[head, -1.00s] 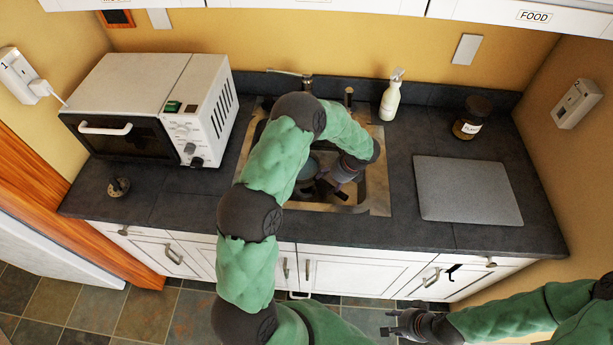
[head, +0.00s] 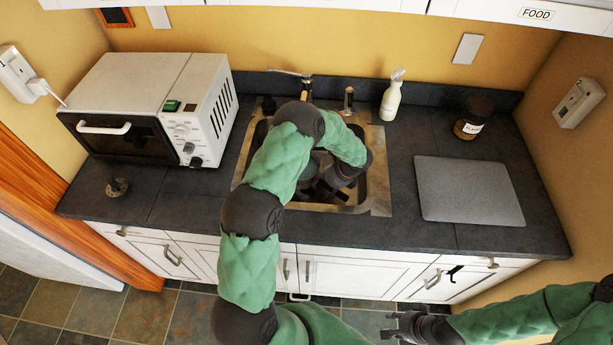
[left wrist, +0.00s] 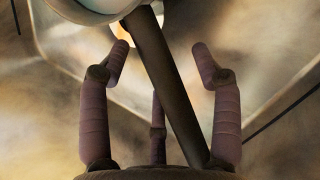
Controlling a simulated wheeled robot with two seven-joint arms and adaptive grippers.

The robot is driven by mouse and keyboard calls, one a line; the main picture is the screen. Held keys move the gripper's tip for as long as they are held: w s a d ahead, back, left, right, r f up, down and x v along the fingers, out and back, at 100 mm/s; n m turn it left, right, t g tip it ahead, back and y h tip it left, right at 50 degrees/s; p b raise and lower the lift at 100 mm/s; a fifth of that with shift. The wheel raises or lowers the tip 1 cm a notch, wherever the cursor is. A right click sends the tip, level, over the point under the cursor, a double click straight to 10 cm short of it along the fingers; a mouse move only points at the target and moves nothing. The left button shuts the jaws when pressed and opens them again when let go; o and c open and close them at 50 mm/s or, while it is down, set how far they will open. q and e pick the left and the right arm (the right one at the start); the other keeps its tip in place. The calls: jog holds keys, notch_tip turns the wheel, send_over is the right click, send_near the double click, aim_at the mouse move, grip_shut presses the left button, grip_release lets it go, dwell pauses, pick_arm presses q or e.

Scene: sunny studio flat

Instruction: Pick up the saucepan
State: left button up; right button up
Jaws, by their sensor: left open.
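The saucepan (head: 322,158) lies in the sink, mostly hidden behind my left arm in the head view. In the left wrist view its pale round body (left wrist: 95,8) shows at the top, and its dark straight handle (left wrist: 168,85) runs diagonally down between the fingers. My left gripper (head: 322,190) is down in the sink, open, with its fingers on both sides of the handle (left wrist: 160,65). I cannot tell whether any finger touches it. My right gripper (head: 393,325) is open and empty, low in front of the cabinets.
The metal sink (head: 380,195) has raised edges around my left gripper, with a tap (head: 306,85) behind. A white microwave (head: 150,105) stands left. A soap bottle (head: 391,97), a jar (head: 473,118) and a grey board (head: 467,190) are on the right.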

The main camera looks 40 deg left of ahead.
pick_arm(q)
jog(key=shift+f, duration=0.2)
dwell(0.3)
grip_shut()
jog(key=shift+w+r, duration=0.1)
jog(key=shift+r, duration=0.05)
